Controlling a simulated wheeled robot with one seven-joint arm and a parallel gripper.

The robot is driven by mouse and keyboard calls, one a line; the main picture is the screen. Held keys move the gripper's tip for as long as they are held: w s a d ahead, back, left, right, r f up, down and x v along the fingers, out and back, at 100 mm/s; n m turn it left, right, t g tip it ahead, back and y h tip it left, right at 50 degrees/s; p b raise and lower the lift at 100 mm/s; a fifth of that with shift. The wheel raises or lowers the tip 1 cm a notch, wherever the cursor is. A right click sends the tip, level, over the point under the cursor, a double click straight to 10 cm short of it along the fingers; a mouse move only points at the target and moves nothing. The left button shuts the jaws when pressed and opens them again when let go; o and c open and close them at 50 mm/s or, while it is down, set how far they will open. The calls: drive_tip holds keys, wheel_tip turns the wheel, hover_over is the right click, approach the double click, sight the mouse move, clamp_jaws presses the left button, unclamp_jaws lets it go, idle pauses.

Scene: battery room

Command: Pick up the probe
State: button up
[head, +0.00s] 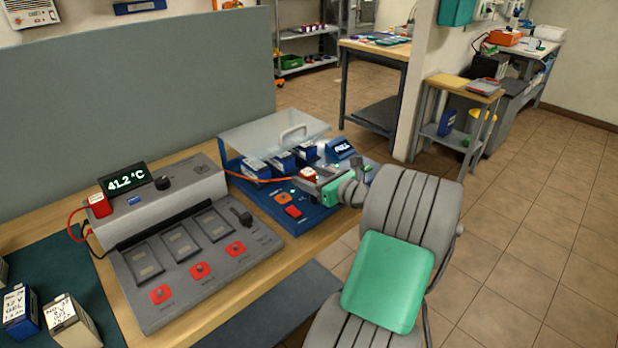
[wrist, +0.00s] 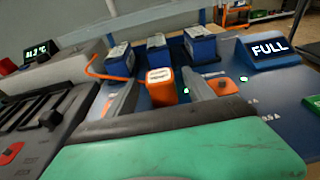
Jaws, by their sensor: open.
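The probe looks like an orange block with a white labelled top (wrist: 161,86), standing on the blue charger panel (wrist: 235,85). An orange cable runs left from near it. It also shows small in the head view (head: 308,174). My gripper (wrist: 160,98) is open, with its two grey fingers on the left and right of the probe and a gap to each side. The fingers point toward it; I cannot tell whether they reach past it. In the head view my gripper (head: 318,180) is low over the charger, partly covering the panel.
Several blue batteries (wrist: 118,60) stand behind the probe. A clear lid with a handle (head: 270,135) is over them. A FULL display (wrist: 269,49) stands at right. The grey tester (head: 200,260), reading 41.2 °C, is at left, with a red block (head: 98,206) on its end.

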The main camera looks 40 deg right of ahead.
drive_tip(key=shift+w+f, duration=0.15)
drive_tip(key=shift+w, duration=0.65)
drive_tip(key=shift+c, duration=0.2)
drive_tip(key=shift+s, duration=0.1)
clamp_jaws()
